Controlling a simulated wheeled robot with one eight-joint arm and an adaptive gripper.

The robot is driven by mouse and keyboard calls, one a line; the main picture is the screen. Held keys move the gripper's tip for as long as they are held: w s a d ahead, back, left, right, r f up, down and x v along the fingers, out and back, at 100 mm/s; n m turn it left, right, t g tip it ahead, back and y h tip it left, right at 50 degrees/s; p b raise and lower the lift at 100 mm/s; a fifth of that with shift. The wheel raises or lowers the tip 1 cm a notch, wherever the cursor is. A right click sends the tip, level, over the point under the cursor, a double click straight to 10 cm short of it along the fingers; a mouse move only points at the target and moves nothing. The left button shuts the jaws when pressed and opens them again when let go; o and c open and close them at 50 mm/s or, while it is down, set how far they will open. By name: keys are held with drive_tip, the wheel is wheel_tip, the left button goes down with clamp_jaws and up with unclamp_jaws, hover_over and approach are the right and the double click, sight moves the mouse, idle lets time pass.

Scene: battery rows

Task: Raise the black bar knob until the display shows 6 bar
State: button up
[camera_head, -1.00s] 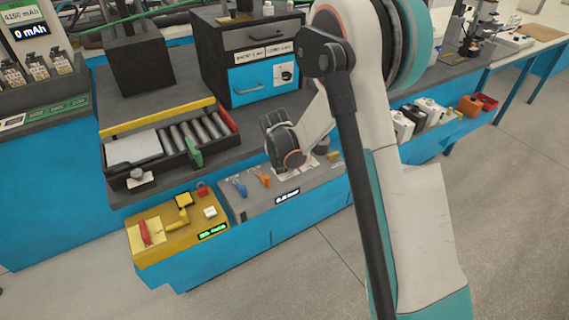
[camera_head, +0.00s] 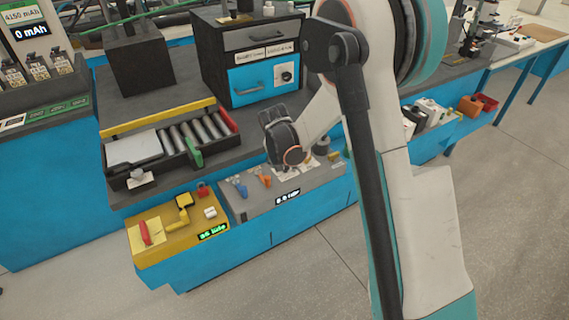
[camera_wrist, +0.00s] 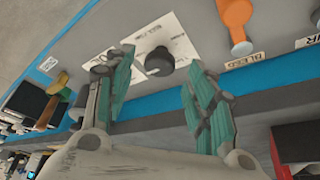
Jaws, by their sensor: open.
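The black knob (camera_wrist: 158,62) sits on a white printed label on the grey panel in the wrist view. My gripper (camera_wrist: 161,66) is open and empty, with its teal fingers on either side of the knob in the picture. I cannot tell how far the fingertips are from the panel. In the head view my arm's end hangs over the grey panel (camera_head: 255,203) and hides the fingers. The small display (camera_head: 288,197) on the panel's front seems to read 0.0 bar, but is blurred.
An orange lever (camera_wrist: 236,20) stands beside the knob, with a BLEED label near it. A blue lever (camera_head: 240,188) is farther left on the panel. A yellow panel (camera_head: 172,240) adjoins at left. A roller tray (camera_head: 165,150) and blue drawer box (camera_head: 262,82) stand behind.

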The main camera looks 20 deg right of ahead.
drive_tip(key=v, duration=1)
drive_tip(key=s+d+r+n+t+y, duration=0.1)
drive_tip(key=s+r+n, duration=0.2)
drive_tip(key=s+r, duration=1)
drive_tip(key=s+n+t+y, duration=0.1)
drive_tip(key=s+n+t, duration=0.1)
drive_tip(key=s, duration=1.5)
drive_tip(key=shift+n, duration=0.6)
drive_tip(key=shift+s, duration=0.15)
